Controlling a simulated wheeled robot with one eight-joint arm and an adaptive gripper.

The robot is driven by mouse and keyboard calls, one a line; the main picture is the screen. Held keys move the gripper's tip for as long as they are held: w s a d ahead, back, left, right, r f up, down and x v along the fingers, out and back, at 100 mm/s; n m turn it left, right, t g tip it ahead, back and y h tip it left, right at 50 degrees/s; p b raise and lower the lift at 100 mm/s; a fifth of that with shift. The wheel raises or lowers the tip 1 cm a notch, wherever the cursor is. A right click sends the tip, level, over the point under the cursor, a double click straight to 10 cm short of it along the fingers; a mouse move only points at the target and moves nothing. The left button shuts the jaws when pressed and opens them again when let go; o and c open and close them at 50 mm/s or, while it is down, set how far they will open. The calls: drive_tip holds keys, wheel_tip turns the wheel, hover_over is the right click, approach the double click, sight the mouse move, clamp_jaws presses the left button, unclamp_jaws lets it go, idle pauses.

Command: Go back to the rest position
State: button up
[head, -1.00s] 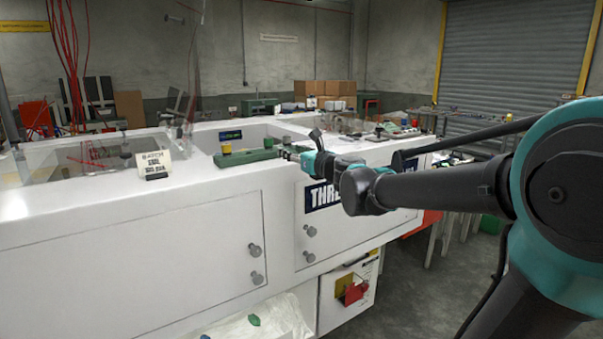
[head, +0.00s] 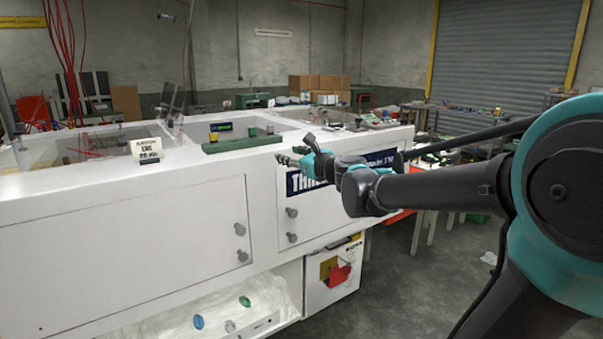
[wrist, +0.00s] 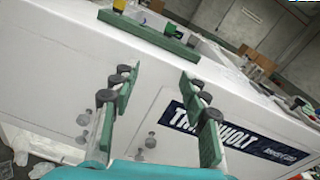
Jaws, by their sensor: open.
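My gripper (head: 292,157) is held out in front of the white cabinet (head: 130,220), a little below and to the right of the green block rack on its top edge. In the wrist view my gripper (wrist: 161,108) has its two green fingers wide apart with nothing between them. The cabinet's white front and its dark name label (wrist: 225,127) show behind the fingers. My teal and dark grey arm reaches in from the right of the head view.
The green rack (head: 242,144) holds small coloured pieces. A small sign (head: 147,150) stands left of it. Door knobs (head: 240,243) stick out of the cabinet front. Several coloured pieces lie in an open lower bay (head: 270,282).

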drive_tip(key=s+d+f+n+g+h, duration=0.25)
drive_tip(key=s+f+n, duration=0.45)
drive_tip(key=f, duration=0.4)
drive_tip(key=s+d+f+n+g+h, duration=0.1)
drive_tip(key=s+d+f+n+g, duration=0.3)
drive_tip(key=f+n, duration=0.65)
drive_tip(key=s+d+f+n+g+h, duration=0.3)
drive_tip(key=s+d+f+n+h, duration=0.3)
drive_tip(key=s+d+f, duration=0.9)
drive_tip(key=n, duration=0.3)
drive_tip(key=shift+s+d+h, duration=0.35)
drive_tip(key=shift+d, duration=0.05)
drive_tip(key=shift+w+a, duration=0.1)
drive_tip(key=shift+a, duration=0.05)
